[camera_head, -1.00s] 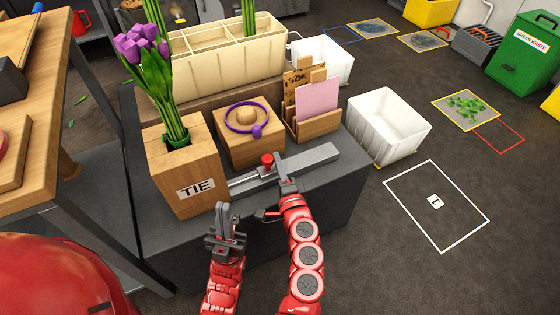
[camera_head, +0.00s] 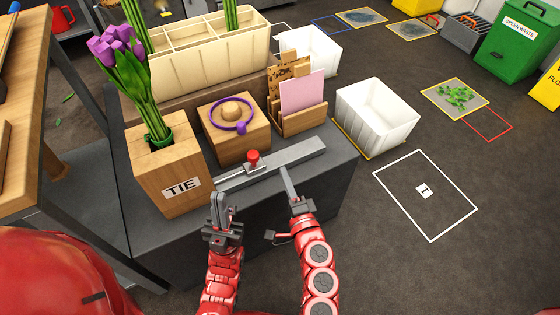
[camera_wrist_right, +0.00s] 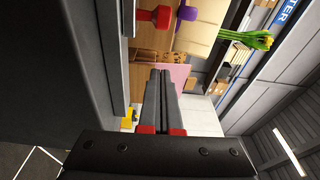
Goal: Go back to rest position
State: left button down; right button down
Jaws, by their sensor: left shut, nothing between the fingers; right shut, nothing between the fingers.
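My left gripper (camera_head: 219,207) is shut and empty, pointing up in front of the wooden block marked TIE (camera_head: 178,187). My right gripper (camera_head: 288,178) is shut and empty, at the front edge of the grey metal rail (camera_head: 297,157) with the red knob (camera_head: 253,158). I cannot tell whether its tips touch the rail. It also shows in the right wrist view (camera_wrist_right: 161,82), with nothing between its fingers. Purple tulips (camera_head: 119,51) stand upright in a green ring in the TIE block.
A wooden block with a purple ring (camera_head: 230,118) and a card holder (camera_head: 299,110) stand behind the rail on the dark bench (camera_head: 229,222). A white bin (camera_head: 377,118) is at the right.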

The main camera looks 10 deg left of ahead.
jog(key=shift+s+d, duration=0.2)
jog(key=shift+s, duration=0.25)
